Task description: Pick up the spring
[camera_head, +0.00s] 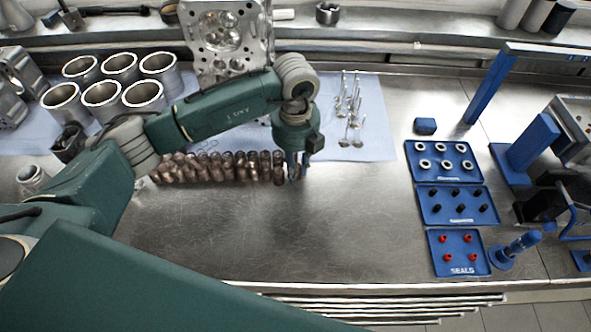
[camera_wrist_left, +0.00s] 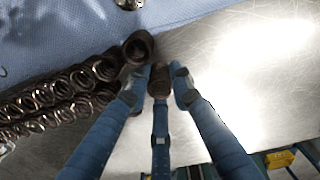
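Several dark coppery springs (camera_head: 212,167) stand in rows on the steel bench, in front of the blue cloth. My left gripper (camera_head: 296,176) points down at the right end of these rows, low over the bench. In the left wrist view, its three blue fingers (camera_wrist_left: 160,88) surround one dark brown spring (camera_wrist_left: 159,76), with another spring (camera_wrist_left: 138,47) just beyond the left finger. The fingertips are very close to the surrounded spring; I cannot tell whether they press on it. My right gripper is not in view.
Several metal cylinders (camera_head: 102,97) stand at the left, behind my arm. A cylinder head (camera_head: 232,40) stands behind the gripper. Valves (camera_head: 352,122) lie on the blue cloth (camera_head: 376,92). Blue trays (camera_head: 432,192) stand at the right. The bench front is clear.

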